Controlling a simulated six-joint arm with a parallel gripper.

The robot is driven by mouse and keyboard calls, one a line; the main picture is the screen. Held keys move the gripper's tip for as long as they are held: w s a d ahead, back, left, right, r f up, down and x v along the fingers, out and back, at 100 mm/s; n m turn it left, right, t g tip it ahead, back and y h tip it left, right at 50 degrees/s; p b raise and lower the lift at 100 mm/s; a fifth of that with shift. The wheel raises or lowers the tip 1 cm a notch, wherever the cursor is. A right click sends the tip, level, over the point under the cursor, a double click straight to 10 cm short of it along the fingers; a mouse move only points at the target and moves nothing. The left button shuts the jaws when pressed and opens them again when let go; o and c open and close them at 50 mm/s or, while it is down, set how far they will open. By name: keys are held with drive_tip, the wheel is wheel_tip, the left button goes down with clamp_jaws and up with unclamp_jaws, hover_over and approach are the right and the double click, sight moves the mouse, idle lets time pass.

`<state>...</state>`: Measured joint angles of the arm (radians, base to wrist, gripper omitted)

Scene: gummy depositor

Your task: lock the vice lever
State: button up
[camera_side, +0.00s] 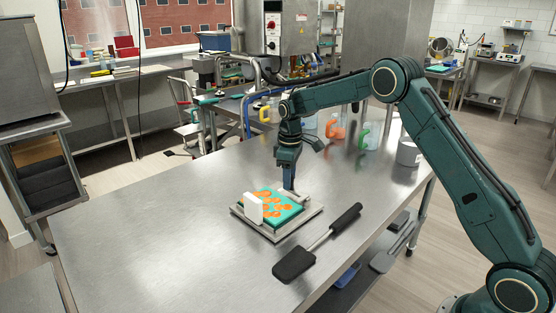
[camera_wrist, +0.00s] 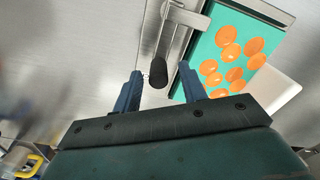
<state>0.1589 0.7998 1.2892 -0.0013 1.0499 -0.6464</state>
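The vice (camera_side: 277,235) is a flat metal fixture on the steel table, with a white jaw block (camera_side: 252,208) at its left. A teal mould (camera_side: 287,216) with several orange gummies sits in it and also shows in the wrist view (camera_wrist: 205,50). The vice lever (camera_wrist: 158,72) appears as a black rounded grip beside the vice's metal edge. My gripper (camera_wrist: 160,82) is open, with the end of the grip between its two blue fingers; contact is not visible. In the side view my gripper (camera_side: 289,187) points down over the vice's far right side and hides the lever.
A black spatula (camera_side: 294,264) lies on the table in front and right of the vice. Jugs with coloured handles (camera_side: 362,138) and a grey metal pot (camera_side: 409,152) stand at the table's back right. The left part of the table (camera_side: 150,220) is clear.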

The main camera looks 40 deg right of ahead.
idle(0.3)
wheel_tip(320, 180, up, 14)
idle(0.8)
drive_tip(key=s+a+r+m+t, duration=0.1)
drive_tip(key=s+a+r, duration=0.3)
drive_tip(key=s, duration=0.5)
drive_tip(key=s+a+r+m+t, duration=0.2)
drive_tip(key=s+r, duration=0.5)
drive_tip(key=s, duration=0.3)
drive_tip(key=s+a+f+m+t, duration=0.1)
drive_tip(key=s+f, duration=0.2)
drive_tip(key=s, duration=0.6)
drive_tip(key=s+a+f+m+t, duration=0.1)
drive_tip(key=s+f, duration=0.3)
drive_tip(key=s, duration=0.6)
drive_tip(key=shift+s+a+m+t, duration=0.2)
drive_tip(key=shift+a+m+t, duration=0.1)
drive_tip(key=shift+a, duration=0.2)
